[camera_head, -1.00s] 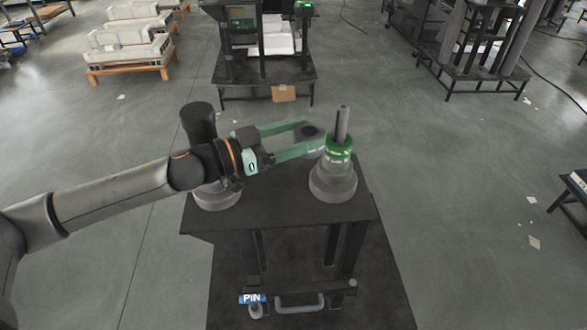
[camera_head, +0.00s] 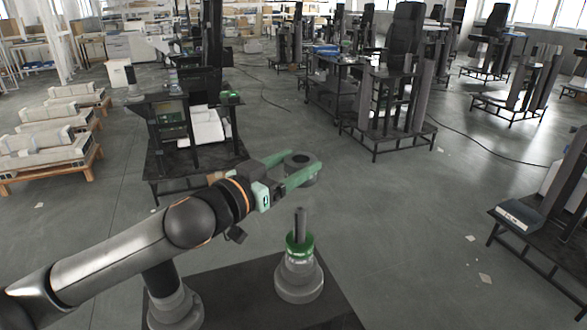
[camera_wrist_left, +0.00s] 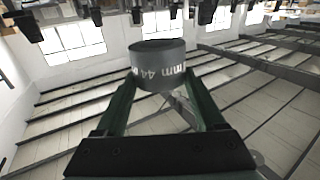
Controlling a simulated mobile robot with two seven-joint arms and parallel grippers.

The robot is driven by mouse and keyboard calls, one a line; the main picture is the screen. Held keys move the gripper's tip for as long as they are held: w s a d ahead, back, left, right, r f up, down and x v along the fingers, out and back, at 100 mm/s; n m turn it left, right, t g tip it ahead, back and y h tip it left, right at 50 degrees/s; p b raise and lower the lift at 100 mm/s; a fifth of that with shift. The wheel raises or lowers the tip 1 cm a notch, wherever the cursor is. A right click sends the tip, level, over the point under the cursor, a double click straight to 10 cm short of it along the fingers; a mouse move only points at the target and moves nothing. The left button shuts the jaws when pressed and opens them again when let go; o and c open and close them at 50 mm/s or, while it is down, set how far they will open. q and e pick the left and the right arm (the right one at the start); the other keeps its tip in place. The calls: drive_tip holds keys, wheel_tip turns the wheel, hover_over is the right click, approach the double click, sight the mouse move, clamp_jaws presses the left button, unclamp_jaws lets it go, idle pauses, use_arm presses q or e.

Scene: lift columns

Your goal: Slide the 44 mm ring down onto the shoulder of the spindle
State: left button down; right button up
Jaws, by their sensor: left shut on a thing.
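The grey 44 mm ring (camera_head: 301,168) is held between the green fingers of my left gripper (camera_head: 298,174). In the wrist view the ring (camera_wrist_left: 160,66) sits at the fingertips, its side marked "44 mm" upside down. The spindle (camera_head: 299,284) stands upright on a dark table (camera_head: 245,292). It has a thin grey shaft, a green band and a wide stepped grey base. In the head view the ring shows above the shaft's tip, with a gap between them. The ring is not around the shaft. My right gripper is not in view.
A dark upright cylinder on a round base (camera_head: 173,302) stands at the table's left, partly behind my arm. A black workstation (camera_head: 190,130) is farther back left. A bench (camera_head: 545,235) is at the right.

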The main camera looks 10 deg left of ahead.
use_arm(q)
drive_tip(key=shift+f, duration=1)
wheel_tip(320, 180, down, 2)
drive_tip(key=b, duration=0.2)
drive_tip(key=shift+f+b, duration=0.1)
drive_tip(key=shift+b, duration=0.25)
drive_tip(key=shift+f+b, duration=0.45)
drive_tip(key=shift+f, duration=0.25)
drive_tip(key=shift+p, duration=0.45)
